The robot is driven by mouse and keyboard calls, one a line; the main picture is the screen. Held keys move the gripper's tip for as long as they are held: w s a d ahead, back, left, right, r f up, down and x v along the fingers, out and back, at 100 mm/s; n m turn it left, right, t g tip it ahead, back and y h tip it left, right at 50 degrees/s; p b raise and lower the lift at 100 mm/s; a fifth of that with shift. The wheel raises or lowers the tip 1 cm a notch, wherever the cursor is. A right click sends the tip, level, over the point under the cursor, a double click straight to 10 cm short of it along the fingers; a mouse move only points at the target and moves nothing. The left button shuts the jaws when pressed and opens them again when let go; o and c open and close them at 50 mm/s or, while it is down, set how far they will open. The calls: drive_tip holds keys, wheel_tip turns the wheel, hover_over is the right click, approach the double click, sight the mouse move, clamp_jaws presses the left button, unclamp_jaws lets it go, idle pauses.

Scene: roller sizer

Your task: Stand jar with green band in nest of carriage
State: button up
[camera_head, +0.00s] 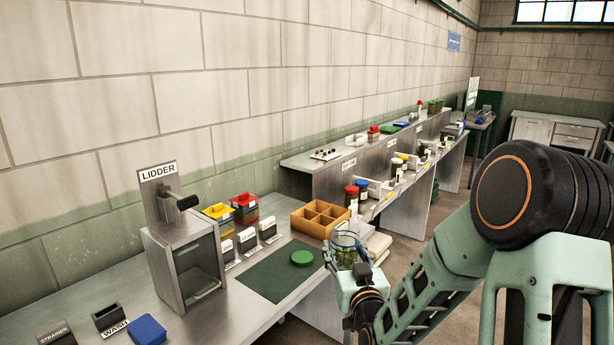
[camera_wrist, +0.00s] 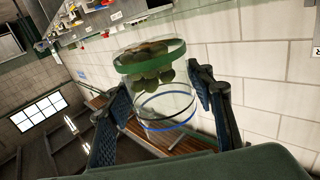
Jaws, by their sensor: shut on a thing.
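The jar with the green band (camera_wrist: 152,58) is clear glass with green round pieces inside and a thin blue line around it. My gripper (camera_wrist: 160,88) is shut on the jar, one finger on each side, in the wrist view. In the head view the jar (camera_head: 346,244) is held off the surface near the bench's right edge, in front of the wooden box, with my gripper (camera_head: 350,270) below it. The LIDDER machine (camera_head: 168,270) stands on the bench at left, with a handle and an open front bay. I cannot make out the carriage or its nest clearly.
A green mat (camera_head: 262,283) holds a round green lid (camera_head: 301,258). A divided wooden box (camera_head: 300,222), yellow bin (camera_head: 217,212) and red bin (camera_head: 244,206) stand behind. A blue block (camera_head: 147,330) lies front left. The bare mat around the lid is free.

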drive_tip(key=s+d+r+m+h+p, duration=0.1)
drive_tip(key=s+d+r+h, duration=0.1)
drive_tip(key=d, duration=0.3)
drive_tip(key=w+a+f+n+g+y+b, duration=0.1)
drive_tip(key=w+a+f+n+y+b, duration=0.1)
drive_tip(key=a, duration=0.5)
drive_tip(key=w+a+f+n+y+b, duration=0.1)
drive_tip(key=a+f+n+y+b, duration=0.1)
drive_tip(key=a, duration=0.5)
drive_tip(key=w+a+f+n+g+y+b, duration=0.1)
drive_tip(key=a+f+y+b, duration=0.3)
drive_tip(key=a, duration=0.4)
drive_tip(key=shift+w+f+n+g+y+b, duration=0.2)
drive_tip(key=shift+w+n+g+y+b, duration=0.1)
drive_tip(key=shift+w+n+y+b, duration=0.45)
drive_tip(key=shift+w, duration=0.1)
